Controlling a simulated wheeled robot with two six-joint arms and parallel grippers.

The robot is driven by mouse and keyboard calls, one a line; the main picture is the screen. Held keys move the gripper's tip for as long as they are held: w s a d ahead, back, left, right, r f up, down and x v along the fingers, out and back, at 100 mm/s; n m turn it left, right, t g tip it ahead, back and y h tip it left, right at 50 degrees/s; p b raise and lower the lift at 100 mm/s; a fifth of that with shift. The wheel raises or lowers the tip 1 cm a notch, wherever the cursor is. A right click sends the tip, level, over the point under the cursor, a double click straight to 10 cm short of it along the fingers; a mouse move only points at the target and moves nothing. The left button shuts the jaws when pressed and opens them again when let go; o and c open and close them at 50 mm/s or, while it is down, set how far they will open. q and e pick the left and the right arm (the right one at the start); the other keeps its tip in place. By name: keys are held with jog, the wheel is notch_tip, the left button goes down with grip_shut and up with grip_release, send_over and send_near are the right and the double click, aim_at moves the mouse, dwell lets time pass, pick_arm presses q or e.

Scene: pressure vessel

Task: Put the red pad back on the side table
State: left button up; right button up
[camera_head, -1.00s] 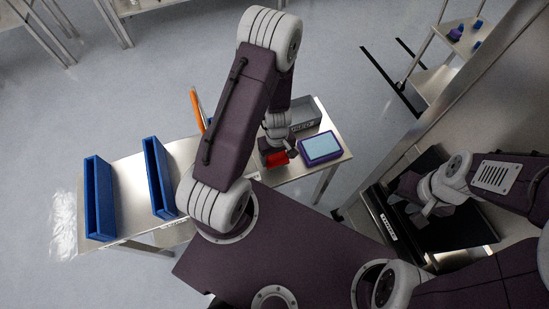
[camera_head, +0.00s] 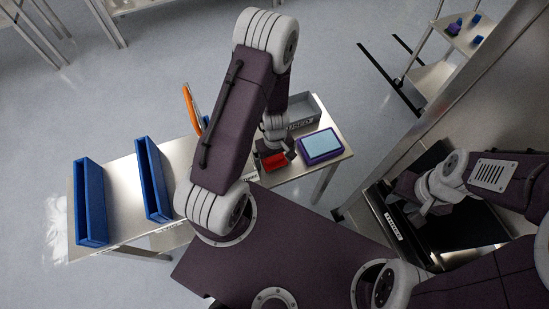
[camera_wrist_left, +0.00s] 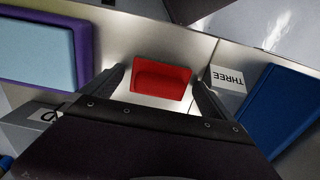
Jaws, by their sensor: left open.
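The red pad (camera_head: 273,161) lies on the metal side table (camera_head: 300,187). In the left wrist view the pad (camera_wrist_left: 161,79) sits between my left gripper's fingers (camera_wrist_left: 158,86), with gaps on both sides. My left gripper (camera_head: 278,150) is open, low over the table and partly hidden by its own wrist in the head view. My right gripper (camera_head: 432,203) hangs over a dark recessed area at the right; its fingers are too small to read.
A purple-framed light-blue pad (camera_head: 321,146) lies right of the red pad, and a grey bin (camera_head: 304,112) stands behind. Blue bins (camera_head: 90,203) and (camera_head: 155,180) and an orange-handled tool (camera_head: 190,103) are at left. A "THREE" label (camera_wrist_left: 228,79) shows near the pad.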

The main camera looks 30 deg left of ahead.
notch_tip(320, 180, up, 12)
jog(key=p, duration=1.2)
jog(key=shift+r, duration=0.2)
